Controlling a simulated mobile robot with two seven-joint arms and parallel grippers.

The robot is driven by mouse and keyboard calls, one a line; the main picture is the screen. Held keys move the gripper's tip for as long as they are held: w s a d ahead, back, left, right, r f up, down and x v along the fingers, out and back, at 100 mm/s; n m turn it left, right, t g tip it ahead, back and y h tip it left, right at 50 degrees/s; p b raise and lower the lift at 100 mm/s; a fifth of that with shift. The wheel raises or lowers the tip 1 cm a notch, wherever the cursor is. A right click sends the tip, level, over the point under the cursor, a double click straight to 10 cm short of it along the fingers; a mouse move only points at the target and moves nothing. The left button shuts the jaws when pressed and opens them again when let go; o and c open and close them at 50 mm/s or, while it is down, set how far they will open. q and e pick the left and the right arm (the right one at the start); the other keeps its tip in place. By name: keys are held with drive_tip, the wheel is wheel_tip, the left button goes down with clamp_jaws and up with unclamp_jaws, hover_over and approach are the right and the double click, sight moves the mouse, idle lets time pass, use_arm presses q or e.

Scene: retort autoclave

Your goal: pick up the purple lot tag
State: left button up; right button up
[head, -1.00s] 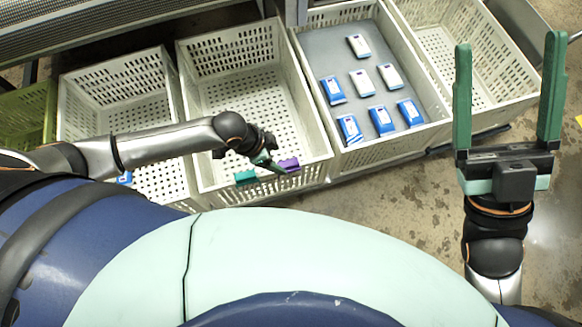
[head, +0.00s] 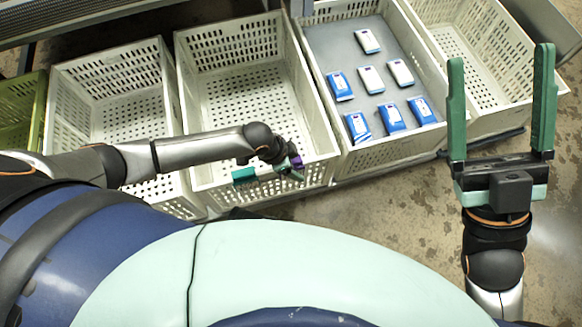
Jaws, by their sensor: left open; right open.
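The purple lot tag (head: 297,162) shows as a small purple patch at the front rim of the second white crate from the left. My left gripper (head: 291,172) is right at it, reaching over that crate from the left, and partly hides it. Its jaws are open, small in the view, and I cannot tell whether they touch the tag. My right gripper (head: 502,110) is open and empty, fingers pointing up, at the right side of the view.
The second crate (head: 190,95) looks otherwise empty. The crate to its right (head: 352,158) holds several blue-and-white packs (head: 392,116) on a grey sheet. Empty white crates (head: 60,120) stand at left and far right (head: 520,112), with a green crate (head: 22,110) at the left edge.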

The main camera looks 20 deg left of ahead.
use_arm(q)
drive_tip(key=shift+f, duration=0.1)
clamp_jaws()
idle(0.6)
